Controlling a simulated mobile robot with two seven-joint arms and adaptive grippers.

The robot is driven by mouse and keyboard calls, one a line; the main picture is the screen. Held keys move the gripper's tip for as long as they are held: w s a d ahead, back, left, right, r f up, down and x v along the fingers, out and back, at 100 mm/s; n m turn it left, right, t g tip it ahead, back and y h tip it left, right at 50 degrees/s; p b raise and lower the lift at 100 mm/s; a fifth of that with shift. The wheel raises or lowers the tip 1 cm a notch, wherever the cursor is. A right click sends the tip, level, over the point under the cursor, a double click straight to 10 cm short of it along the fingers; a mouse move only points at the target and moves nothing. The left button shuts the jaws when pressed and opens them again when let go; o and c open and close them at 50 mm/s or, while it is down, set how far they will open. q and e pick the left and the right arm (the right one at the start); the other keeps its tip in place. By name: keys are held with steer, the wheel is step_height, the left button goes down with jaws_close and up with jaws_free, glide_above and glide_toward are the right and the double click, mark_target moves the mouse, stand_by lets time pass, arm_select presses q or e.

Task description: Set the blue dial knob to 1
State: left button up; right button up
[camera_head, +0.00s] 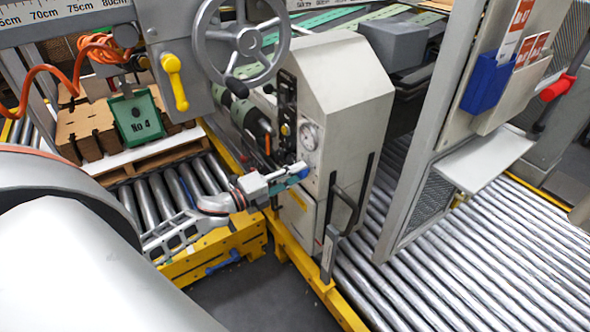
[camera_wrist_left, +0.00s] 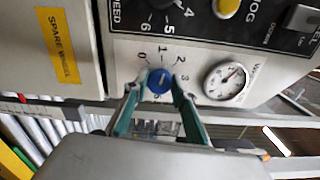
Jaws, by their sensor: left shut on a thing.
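The blue dial knob (camera_wrist_left: 159,81) is on a pale machine panel in the left wrist view, with the numbers 0, 1, 2 and 3 around its upper and right side. A small light mark shows on its face, but I cannot tell exactly which number it points to. My left gripper (camera_wrist_left: 158,88) has its teal fingers on either side of the knob, shut on it. My right gripper is not in view.
A round pressure gauge (camera_wrist_left: 226,80) sits right of the knob, and a black speed panel (camera_wrist_left: 220,12) with a yellow button is above. In the head view a handwheel (camera_head: 241,40) is above my arm, and a dark door handle (camera_head: 343,207) is below right.

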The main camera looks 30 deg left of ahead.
arm_select(q)
steer(key=n+p, duration=0.1)
steer(key=n, duration=0.1)
steer(key=shift+n, duration=0.3)
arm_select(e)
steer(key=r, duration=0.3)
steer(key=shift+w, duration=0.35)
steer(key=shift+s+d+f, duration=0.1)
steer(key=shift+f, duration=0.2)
arm_select(q)
steer(key=o, duration=1.1)
steer(key=shift+a, duration=0.1)
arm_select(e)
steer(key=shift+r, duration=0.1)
